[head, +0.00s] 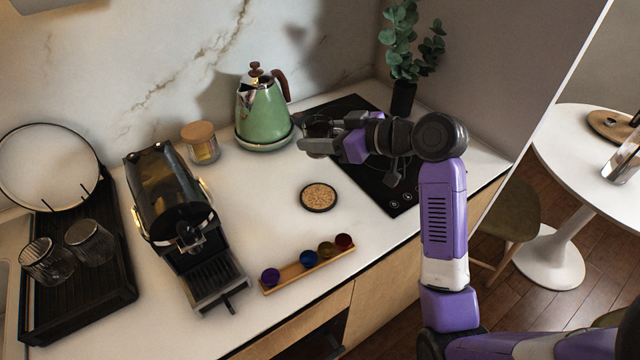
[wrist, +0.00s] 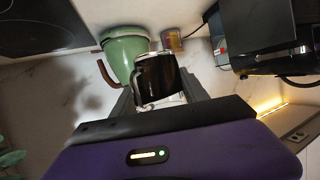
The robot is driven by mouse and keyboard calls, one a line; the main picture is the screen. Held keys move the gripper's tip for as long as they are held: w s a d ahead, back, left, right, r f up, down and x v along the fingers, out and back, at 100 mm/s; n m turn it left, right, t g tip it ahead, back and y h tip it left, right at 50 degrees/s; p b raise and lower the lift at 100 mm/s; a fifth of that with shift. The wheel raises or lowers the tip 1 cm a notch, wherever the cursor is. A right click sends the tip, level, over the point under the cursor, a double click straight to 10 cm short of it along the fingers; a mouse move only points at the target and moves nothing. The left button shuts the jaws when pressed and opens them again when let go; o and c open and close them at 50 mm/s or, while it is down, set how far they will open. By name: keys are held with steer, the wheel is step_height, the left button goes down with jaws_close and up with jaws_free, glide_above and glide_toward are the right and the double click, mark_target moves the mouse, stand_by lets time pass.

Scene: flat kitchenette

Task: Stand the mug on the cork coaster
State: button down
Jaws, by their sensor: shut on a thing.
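The mug (wrist: 155,78) is dark and glossy, with its handle towards the lower left in the wrist view. My gripper (wrist: 160,92) is shut on it, with a finger on each side. In the head view my gripper (head: 318,146) holds the mug (head: 318,124) above the counter, near the left edge of the hob; fingers hide part of it. The round cork coaster (head: 319,196) has a dark rim and lies bare on the counter, nearer the front than the gripper. The coaster does not show in the wrist view.
A green kettle (head: 263,112) and a wood-lidded jar (head: 201,143) stand behind. A coffee machine (head: 172,205) is at left, a rack of coloured capsules (head: 307,268) in front. The black hob (head: 392,195) is right. Counter around the coaster is clear.

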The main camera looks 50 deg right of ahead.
step_height(320, 180, down, 14)
steer(key=shift+f+p, duration=0.1)
steer(key=shift+p, duration=0.3)
steer(key=shift+f, duration=0.2)
steer(key=c, duration=0.6)
jaws_free()
steer(key=shift+r, duration=0.2)
steer(key=b+v, duration=0.2)
steer(key=v, duration=1)
